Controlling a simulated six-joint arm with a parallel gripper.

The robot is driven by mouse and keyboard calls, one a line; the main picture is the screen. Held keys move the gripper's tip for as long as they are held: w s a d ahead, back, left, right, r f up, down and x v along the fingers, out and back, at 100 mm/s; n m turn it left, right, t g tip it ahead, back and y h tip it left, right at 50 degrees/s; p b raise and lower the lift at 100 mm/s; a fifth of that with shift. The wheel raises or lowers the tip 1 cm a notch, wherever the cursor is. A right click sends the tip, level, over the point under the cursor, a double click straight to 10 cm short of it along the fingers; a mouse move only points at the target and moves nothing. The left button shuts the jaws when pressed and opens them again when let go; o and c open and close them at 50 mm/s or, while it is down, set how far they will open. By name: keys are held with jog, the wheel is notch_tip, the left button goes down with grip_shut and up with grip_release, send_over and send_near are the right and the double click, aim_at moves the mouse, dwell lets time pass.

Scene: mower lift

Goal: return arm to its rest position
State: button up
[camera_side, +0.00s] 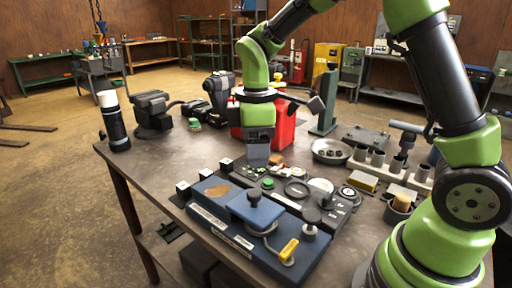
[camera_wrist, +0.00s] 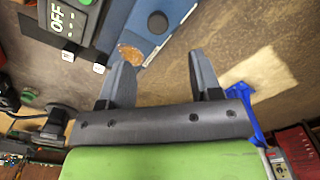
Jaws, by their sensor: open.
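My gripper (camera_side: 257,163) hangs pointing down above the middle of the workbench (camera_side: 160,165), just behind the blue lift unit (camera_side: 262,238). In the wrist view my gripper (camera_wrist: 162,65) has its two fingers wide apart with nothing between them. The blue unit with its rust-brown patch (camera_wrist: 131,54) and a black knob (camera_wrist: 157,22) lies beyond the fingertips. The dark control box (camera_wrist: 68,12) marked OFF is at the upper left there. How high the fingertips are above the bench parts is hard to tell.
A red can (camera_side: 283,126) stands close behind my gripper. A metal bowl (camera_side: 331,151) and a rack of cups (camera_side: 377,160) are to the right. A dark vise (camera_side: 152,112) and a black flask (camera_side: 113,122) stand at the left. The bench's left front is bare.

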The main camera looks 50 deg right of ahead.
jog(key=s+a+r+m+t+y, duration=0.1)
jog(key=s+r+m+t, duration=0.2)
jog(key=s+r+m, duration=0.2)
jog(key=s+r+m+t+y, duration=0.1)
jog(key=s+r+m+t, duration=0.3)
jog(key=s, duration=0.7)
notch_tip(320, 180, up, 2)
jog(key=m, duration=0.4)
jog(key=shift+s+a+r, duration=0.15)
jog(key=shift+s+a, duration=0.1)
jog(key=shift+a, duration=0.1)
